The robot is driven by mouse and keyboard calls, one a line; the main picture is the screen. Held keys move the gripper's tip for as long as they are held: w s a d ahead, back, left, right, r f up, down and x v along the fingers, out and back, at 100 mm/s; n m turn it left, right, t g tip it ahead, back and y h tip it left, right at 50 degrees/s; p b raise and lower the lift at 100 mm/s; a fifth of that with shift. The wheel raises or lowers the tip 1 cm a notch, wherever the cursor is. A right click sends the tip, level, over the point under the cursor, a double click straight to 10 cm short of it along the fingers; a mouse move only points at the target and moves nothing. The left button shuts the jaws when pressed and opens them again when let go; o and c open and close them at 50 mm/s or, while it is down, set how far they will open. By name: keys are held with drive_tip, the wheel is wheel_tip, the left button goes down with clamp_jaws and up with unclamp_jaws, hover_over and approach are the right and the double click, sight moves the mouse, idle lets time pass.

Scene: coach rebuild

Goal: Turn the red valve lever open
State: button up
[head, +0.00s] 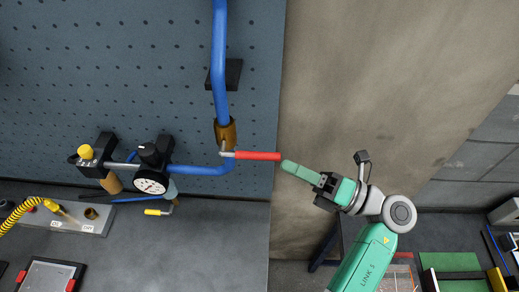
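The red valve lever (257,156) sticks out to the right, about level, from a brass valve (225,132) on a blue pipe (219,60). The lever lies crosswise to the upright pipe run above the valve. My gripper (288,166) is at the right, its green fingers pointing left with their tips close to the lever's free end. I cannot tell whether the tips touch the lever. The fingers overlap in this view, so their opening is hidden. Nothing shows held in them.
A blue pegboard (120,60) stands behind the pipe. A pressure gauge (151,183), a yellow-knobbed fitting (86,152) and a yellow-handled lever (157,212) sit at the left. A grey bench top (215,245) lies below. Bare wall (360,70) is behind my gripper.

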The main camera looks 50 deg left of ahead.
drive_tip(key=p+x, duration=0.3)
drive_tip(key=x, duration=0.5)
drive_tip(key=shift+c, duration=0.5)
clamp_jaws()
